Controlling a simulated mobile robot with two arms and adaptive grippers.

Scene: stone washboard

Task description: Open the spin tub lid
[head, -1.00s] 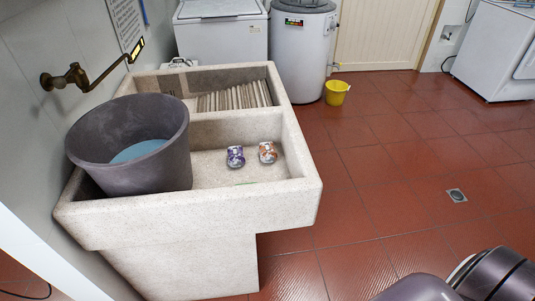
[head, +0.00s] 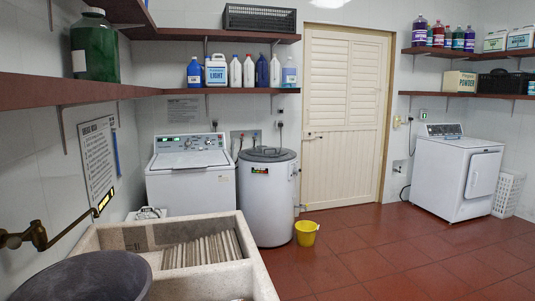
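The spin tub (head: 266,202) is a white round machine standing on the floor at the back, left of the door, in the head view. Its grey lid (head: 267,154) lies on top and looks shut. A colored label is on the tub's front. Neither of my grippers shows in the head view now.
A white washer (head: 190,173) stands left of the spin tub. The stone washboard sink (head: 250,272) with a dark bucket (head: 85,278) fills the lower left. A yellow bucket (head: 306,233) sits on the floor by the tub. A dryer (head: 455,175) stands at right; red floor (head: 400,262) between is clear.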

